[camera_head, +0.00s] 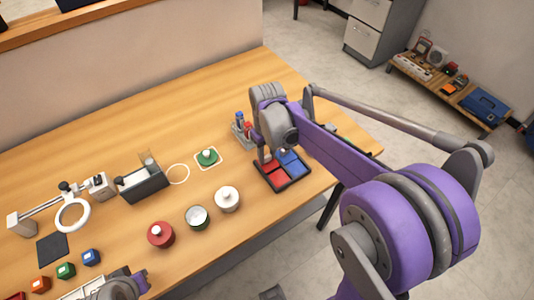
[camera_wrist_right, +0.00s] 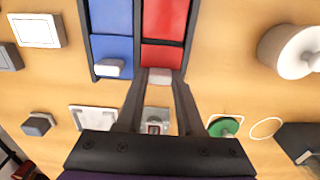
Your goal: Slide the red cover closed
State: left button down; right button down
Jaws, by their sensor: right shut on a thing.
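A dark-framed tray holds red panels beside blue panels. In the right wrist view the near red panel is the red cover (camera_wrist_right: 162,55), with a white handle (camera_wrist_right: 160,76) at its near edge. My right gripper (camera_wrist_right: 161,79) is shut on this handle, one finger on each side. The red cover (camera_head: 277,180) also shows in the head view, partly under my right gripper (camera_head: 269,156). A grey part at the bottom left of the head view seems to be my left gripper (camera_head: 122,287); its fingertips cannot be made out.
The blue panel (camera_wrist_right: 112,50) with its own white handle lies beside the red one. A white pot (camera_head: 228,199), a green-rimmed pot (camera_head: 197,217) and a red pot (camera_head: 161,235) stand left of the tray. A holder with bottles (camera_head: 241,129) stands close behind it.

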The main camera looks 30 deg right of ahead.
dwell(0.8)
jog(key=s, duration=0.6)
jog(key=shift+s+d, duration=0.1)
jog(key=shift+d, duration=0.15)
jog(key=c, duration=0.5)
grip_release()
jog(key=shift+s, duration=0.1)
